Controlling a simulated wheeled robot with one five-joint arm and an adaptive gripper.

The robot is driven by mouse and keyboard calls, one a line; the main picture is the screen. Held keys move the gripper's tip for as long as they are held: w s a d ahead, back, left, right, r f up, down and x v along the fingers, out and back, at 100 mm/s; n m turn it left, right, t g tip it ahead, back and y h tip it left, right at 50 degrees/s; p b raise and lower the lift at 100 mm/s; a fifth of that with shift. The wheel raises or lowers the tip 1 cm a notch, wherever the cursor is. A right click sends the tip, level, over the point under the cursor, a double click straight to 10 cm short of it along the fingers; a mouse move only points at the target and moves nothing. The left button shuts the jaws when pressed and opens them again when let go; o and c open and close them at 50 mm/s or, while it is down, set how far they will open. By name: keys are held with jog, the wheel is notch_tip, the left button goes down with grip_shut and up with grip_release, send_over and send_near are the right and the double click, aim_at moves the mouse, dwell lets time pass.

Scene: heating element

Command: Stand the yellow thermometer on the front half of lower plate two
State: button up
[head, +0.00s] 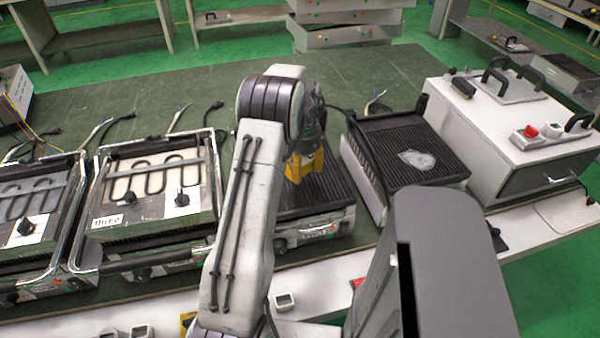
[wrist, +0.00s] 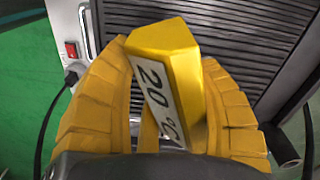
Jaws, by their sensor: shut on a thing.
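The yellow thermometer (wrist: 160,48) is a block with a white label reading "20 °C". My gripper (wrist: 165,112) is shut on it, with ribbed yellow fingers on both sides. The thermometer leans a little in the wrist view. In the head view my gripper (head: 304,166) is over a dark ribbed plate (head: 335,188), the second unit from the right. I take this as lower plate two; no number on it is readable. The plate also shows behind the thermometer in the wrist view (wrist: 262,45). The thermometer's lower end is hidden, so I cannot tell whether it touches the plate.
A ribbed unit with a grey patch (head: 416,160) stands to the right, beside a large white box (head: 505,120). To the left are a coil unit labelled "third" (head: 155,195) and another coil unit (head: 35,205). Cables lie behind. The green bench top (head: 180,85) beyond is clear.

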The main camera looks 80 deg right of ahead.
aim_at(300, 184)
jog(key=shift+w+d+f, duration=0.2)
jog(key=shift+w+f, duration=0.1)
jog(key=shift+w, duration=0.2)
notch_tip(300, 184, down, 3)
jog(key=p, duration=0.4)
jog(key=shift+f, duration=0.5)
jog(key=shift+f, duration=0.15)
jog(key=o, duration=1.2)
jog(key=shift+o, duration=0.2)
